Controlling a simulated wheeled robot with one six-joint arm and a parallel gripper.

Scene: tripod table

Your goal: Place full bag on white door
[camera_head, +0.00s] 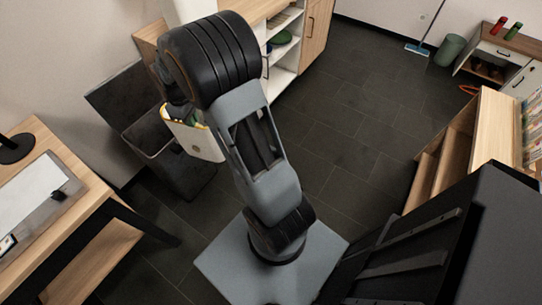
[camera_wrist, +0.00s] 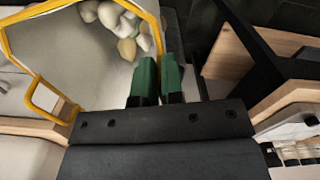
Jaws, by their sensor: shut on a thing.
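The full bag (camera_wrist: 75,60) is pale with a yellow rim and fills the upper left of the wrist view. Several rounded cream and tan items (camera_wrist: 122,25) lie inside it. My gripper (camera_wrist: 160,78) has two green fingers shut on the bag's yellow edge. In the head view the bag (camera_head: 196,140) hangs left of my arm, in front of a dark bin; the gripper is hidden there. I cannot tell which surface is the white door; a small cabinet at the far right has a white front (camera_head: 527,80).
A dark open-lidded bin (camera_head: 170,160) stands behind the bag. A wooden table (camera_head: 75,210) is at left. An open white shelf unit (camera_head: 285,62) with a wooden door (camera_head: 318,30) is at the back. Wooden shelving (camera_head: 465,140) stands right. The dark floor (camera_head: 345,110) between is clear.

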